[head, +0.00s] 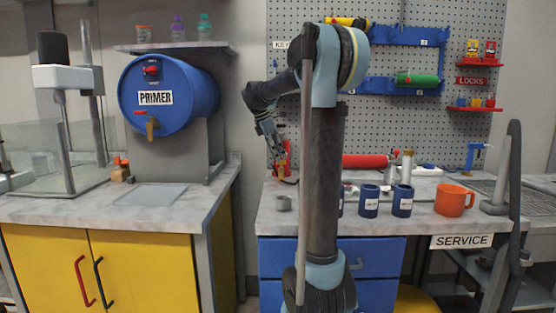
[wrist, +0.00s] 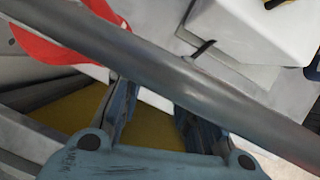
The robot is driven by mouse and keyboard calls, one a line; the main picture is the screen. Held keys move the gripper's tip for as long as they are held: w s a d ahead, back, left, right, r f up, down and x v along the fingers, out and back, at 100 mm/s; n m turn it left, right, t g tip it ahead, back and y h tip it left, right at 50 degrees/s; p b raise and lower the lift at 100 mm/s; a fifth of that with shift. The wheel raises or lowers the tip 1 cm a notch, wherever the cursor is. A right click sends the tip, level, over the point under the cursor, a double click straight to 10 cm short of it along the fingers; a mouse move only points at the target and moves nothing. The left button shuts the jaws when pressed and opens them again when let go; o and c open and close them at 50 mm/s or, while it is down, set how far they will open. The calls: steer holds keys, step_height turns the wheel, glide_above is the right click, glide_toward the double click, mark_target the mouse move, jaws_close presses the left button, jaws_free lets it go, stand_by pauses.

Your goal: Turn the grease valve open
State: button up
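My gripper (head: 276,148) points down at the left end of the service bench, beside an upright red part (head: 284,162). In the wrist view my gripper (wrist: 152,108) has its two fingers apart, with a clear gap.
A blue primer drum (head: 190,95) with a tap stands left. A gap separates the two benches.

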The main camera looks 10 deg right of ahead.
steer(key=v, duration=1)
steer(key=shift+w, duration=0.15)
